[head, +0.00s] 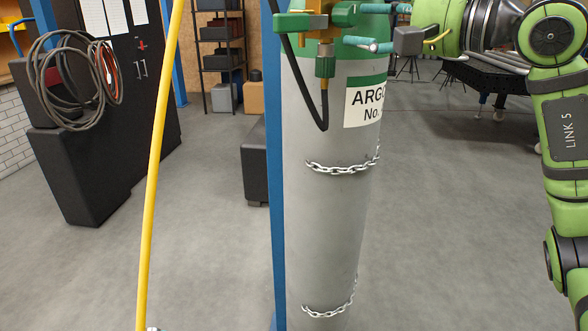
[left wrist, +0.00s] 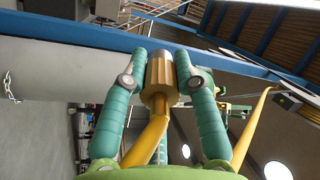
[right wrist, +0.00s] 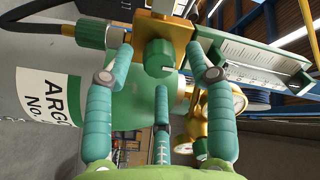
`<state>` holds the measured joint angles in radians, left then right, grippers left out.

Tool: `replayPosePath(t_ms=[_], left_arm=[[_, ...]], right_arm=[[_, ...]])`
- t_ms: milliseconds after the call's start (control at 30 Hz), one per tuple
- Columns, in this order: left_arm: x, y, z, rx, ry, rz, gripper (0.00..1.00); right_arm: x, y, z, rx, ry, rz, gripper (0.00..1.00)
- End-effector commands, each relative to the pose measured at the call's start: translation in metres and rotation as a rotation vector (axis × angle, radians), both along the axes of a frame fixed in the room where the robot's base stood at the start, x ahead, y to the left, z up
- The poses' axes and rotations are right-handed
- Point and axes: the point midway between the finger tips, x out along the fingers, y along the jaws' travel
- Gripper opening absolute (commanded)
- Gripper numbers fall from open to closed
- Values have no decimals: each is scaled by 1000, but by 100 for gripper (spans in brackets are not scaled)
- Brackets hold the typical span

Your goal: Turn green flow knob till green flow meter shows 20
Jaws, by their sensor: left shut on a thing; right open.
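The green flow knob (right wrist: 158,58) sits on a brass block in the right wrist view. My right gripper (right wrist: 162,62) is open, with a finger on either side of the knob; contact is not clear. The clear green flow meter (right wrist: 262,68) with a scale lies right of the knob; its reading is too small to tell. My right fingertips also show beside the regulator in the head view (head: 372,44). My left gripper (left wrist: 160,80) is shut on a ribbed brass fitting with a grey end (left wrist: 159,72), joined to a yellow hose (left wrist: 142,145).
A grey argon cylinder (head: 325,220) with a green top stands chained beside a blue post (head: 275,180). A black hose (head: 308,105) loops down in front of it. Round brass gauges (right wrist: 222,98) are close to my right fingers. Open floor lies around the cylinder.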

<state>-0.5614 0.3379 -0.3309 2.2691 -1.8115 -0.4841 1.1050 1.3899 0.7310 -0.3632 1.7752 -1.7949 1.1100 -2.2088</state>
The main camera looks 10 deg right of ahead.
Motion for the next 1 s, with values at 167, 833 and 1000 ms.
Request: replayPosePath(t_ms=[167,833,1000], left_arm=[[0,0,5,0,-1,0,0],[0,0,4,0,-1,0,0],[0,0,4,0,-1,0,0]], right_arm=[[10,9,0,1,0,1,55],[11,10,0,4,2,0,0],[11,10,0,27,20,0,0]])
